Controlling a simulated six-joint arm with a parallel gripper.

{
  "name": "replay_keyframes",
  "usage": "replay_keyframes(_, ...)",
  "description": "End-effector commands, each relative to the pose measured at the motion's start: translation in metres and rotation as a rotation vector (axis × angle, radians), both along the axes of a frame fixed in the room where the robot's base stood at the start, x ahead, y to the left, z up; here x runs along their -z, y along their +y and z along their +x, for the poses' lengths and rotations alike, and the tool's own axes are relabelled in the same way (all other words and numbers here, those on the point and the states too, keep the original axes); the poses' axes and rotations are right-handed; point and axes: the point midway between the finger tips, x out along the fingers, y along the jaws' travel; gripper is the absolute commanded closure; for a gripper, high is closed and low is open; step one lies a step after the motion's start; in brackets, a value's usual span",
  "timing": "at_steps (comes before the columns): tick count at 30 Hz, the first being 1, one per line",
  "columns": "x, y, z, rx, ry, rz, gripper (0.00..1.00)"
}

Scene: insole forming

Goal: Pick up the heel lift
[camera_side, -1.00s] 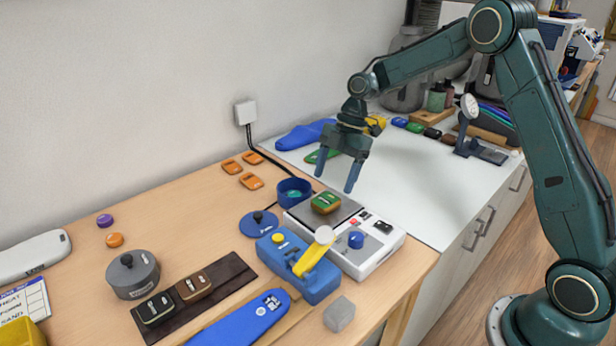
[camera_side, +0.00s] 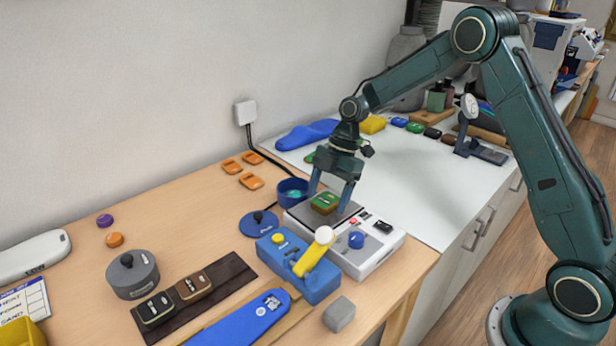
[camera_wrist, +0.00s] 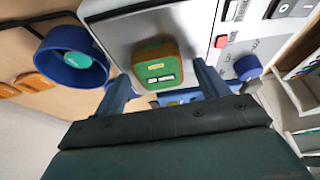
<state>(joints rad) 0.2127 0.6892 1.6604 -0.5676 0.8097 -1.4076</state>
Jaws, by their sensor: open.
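The heel lift (camera_side: 325,203) looks like a small block with a green top and brown sides. It sits on the dark plate of a white device (camera_side: 372,256). In the wrist view the heel lift (camera_wrist: 157,65) shows its green face with a yellow label and small white marks. My gripper (camera_side: 330,204) is open, its two fingers pointing down on either side of the heel lift. In the wrist view the gripper (camera_wrist: 160,85) has one finger at the left and one at the right of the block, with gaps visible. Nothing is held.
A blue ring-shaped cup (camera_side: 293,191) stands close to the left finger. A blue press with a yellow lever (camera_side: 313,255) stands in front of the device. The device's blue knob (camera_side: 356,240) sticks up at its right.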

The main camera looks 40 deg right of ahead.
Motion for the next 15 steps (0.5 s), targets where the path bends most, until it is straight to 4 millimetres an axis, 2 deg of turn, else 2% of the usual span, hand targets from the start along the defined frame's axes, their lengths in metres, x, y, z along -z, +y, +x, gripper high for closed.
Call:
replay_keyframes(7,-0.0004,-0.0003,0.0,0.0,0.0,0.0,0.28)
replay_keyframes(14,-0.0005,-0.0003,0.0001,0.0,0.0,0.0,0.73)
replay_keyframes(15,-0.0005,-0.0003,0.0001,0.0,0.0,0.0,0.74)
